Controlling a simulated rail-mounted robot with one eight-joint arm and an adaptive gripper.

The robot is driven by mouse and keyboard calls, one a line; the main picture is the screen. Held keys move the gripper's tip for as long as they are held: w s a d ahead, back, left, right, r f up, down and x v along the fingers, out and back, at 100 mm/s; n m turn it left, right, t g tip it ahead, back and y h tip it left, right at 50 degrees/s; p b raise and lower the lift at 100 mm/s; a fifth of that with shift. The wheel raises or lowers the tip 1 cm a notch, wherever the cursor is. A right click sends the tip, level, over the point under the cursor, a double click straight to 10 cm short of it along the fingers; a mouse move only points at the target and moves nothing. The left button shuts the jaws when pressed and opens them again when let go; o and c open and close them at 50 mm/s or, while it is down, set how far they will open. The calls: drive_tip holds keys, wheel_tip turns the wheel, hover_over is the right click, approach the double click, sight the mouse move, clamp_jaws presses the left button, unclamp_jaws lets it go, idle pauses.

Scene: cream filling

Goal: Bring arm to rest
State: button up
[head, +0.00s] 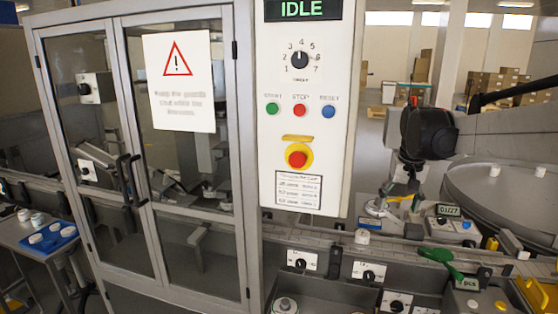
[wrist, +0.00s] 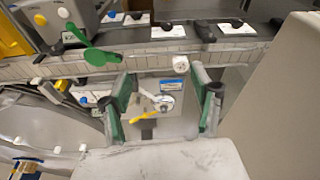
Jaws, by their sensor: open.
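My gripper (wrist: 165,88) is open in the wrist view, its two green-and-grey fingers spread with nothing held between them. In the head view my arm (head: 425,133) comes in from the right, with its black wrist over the station beside the conveyor. The fingers are too small and overlapped there to make out clearly. A small white jar (wrist: 180,63) stands on the conveyor (wrist: 225,47), beyond the fingertips and apart from them. The jar also shows in the head view (head: 362,236).
A control panel (head: 340,130) reading IDLE stands left of my arm, beside a closed glazed cabinet (head: 245,200). A green paddle-shaped piece (head: 436,255) reaches over the conveyor. A large round grey bowl (head: 500,165) is at right. A blue tray (head: 60,243) with white jars is far left.

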drive_tip(key=s+a+n+t+b, duration=0.1)
drive_tip(key=s+a, duration=0.3)
drive_tip(key=s, duration=0.4)
drive_tip(key=s+a+t, duration=0.1)
drive_tip(key=s+a, duration=0.2)
drive_tip(key=s, duration=0.5)
drive_tip(key=s+a+f+t+b, duration=0.1)
drive_tip(key=s+a+f, duration=0.1)
drive_tip(key=s+f, duration=0.2)
drive_tip(key=s+a+f+n+t, duration=0.1)
drive_tip(key=s+a+f, duration=0.2)
drive_tip(key=s, duration=0.8)
drive_tip(key=shift+f+t+b, duration=0.3)
drive_tip(key=shift+f+b, duration=0.05)
drive_tip(key=shift+f, duration=0.6)
drive_tip(key=shift+d, duration=0.1)
